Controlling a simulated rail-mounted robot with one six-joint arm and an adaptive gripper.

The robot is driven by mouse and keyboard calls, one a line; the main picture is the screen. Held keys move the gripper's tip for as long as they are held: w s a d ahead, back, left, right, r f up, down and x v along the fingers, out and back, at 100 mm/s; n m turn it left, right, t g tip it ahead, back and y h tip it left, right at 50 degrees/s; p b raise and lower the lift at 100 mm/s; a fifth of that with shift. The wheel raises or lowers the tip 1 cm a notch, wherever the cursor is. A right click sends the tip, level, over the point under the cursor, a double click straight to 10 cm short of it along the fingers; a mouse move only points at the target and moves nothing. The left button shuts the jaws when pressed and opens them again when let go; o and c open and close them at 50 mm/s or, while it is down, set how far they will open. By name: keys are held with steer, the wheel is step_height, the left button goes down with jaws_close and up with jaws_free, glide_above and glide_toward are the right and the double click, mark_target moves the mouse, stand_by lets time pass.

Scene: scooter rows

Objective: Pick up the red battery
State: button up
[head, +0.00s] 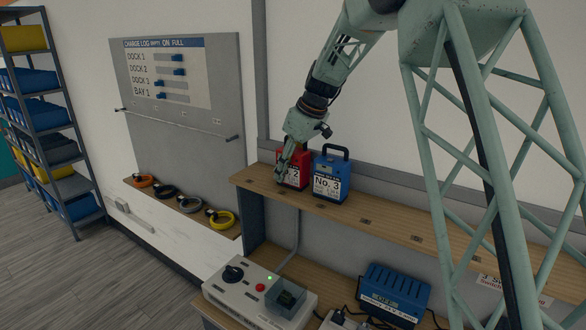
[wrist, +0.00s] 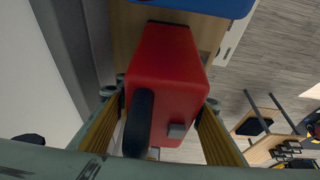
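The red battery (head: 294,169) stands upright on the wooden shelf (head: 385,219), left of a blue battery marked No. 3 (head: 330,174). Its white label is partly hidden by my gripper (head: 281,177), which is lowered at its left front side. In the wrist view, the red battery (wrist: 165,75) with its black handle (wrist: 139,122) lies between my two fingers (wrist: 160,105). One finger is on each side, with the tips very close to the battery's sides. I cannot tell whether both tips press on it.
The blue battery stands close beside the red one. Below are a grey control box (head: 248,296) with a green light and a blue charger (head: 394,291). Coloured rings (head: 188,204) lie on a small ledge at left. The shelf right of the blue battery is clear.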

mark_target(283, 147)
steer(key=shift+r, duration=0.1)
steer(key=c, duration=0.7)
steer(key=shift+w+r, duration=0.1)
steer(key=shift+r, duration=0.05)
steer(key=shift+r, duration=4.85)
